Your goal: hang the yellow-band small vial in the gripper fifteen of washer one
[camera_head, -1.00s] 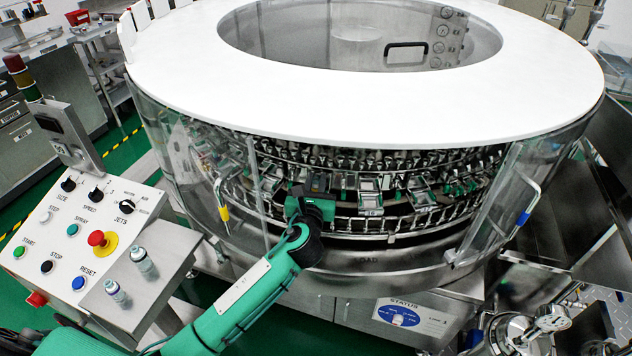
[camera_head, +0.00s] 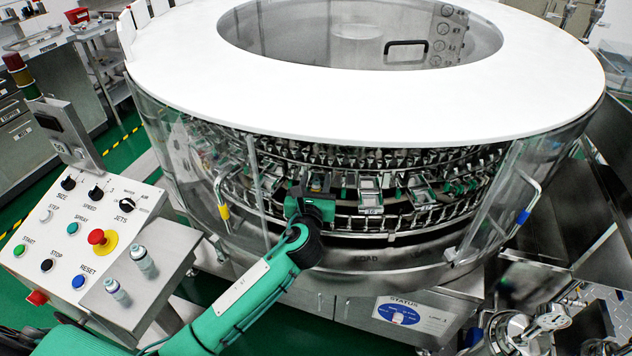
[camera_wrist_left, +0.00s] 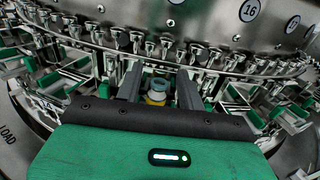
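The yellow-band small vial (camera_wrist_left: 156,92) shows in the left wrist view, upright between the two fingers of my left gripper (camera_wrist_left: 158,82). It has a grey-blue top with a yellow band below; its lower part is hidden by the gripper body. The fingers appear closed on its sides. In the head view my left gripper (camera_head: 316,190) is inside the front opening of washer one (camera_head: 340,112), close to the ring of small metal grippers (camera_wrist_left: 148,45). The arm hides the vial there. I cannot read which ring position is fifteen. My right gripper is not in view.
Clear door panels with handles (camera_head: 222,200) (camera_head: 528,203) flank the opening. A control panel (camera_head: 75,235) stands at left, with two other vials (camera_head: 143,262) (camera_head: 117,292) on its shelf. Green-and-metal holders (camera_head: 370,190) sit close to the right of my left gripper.

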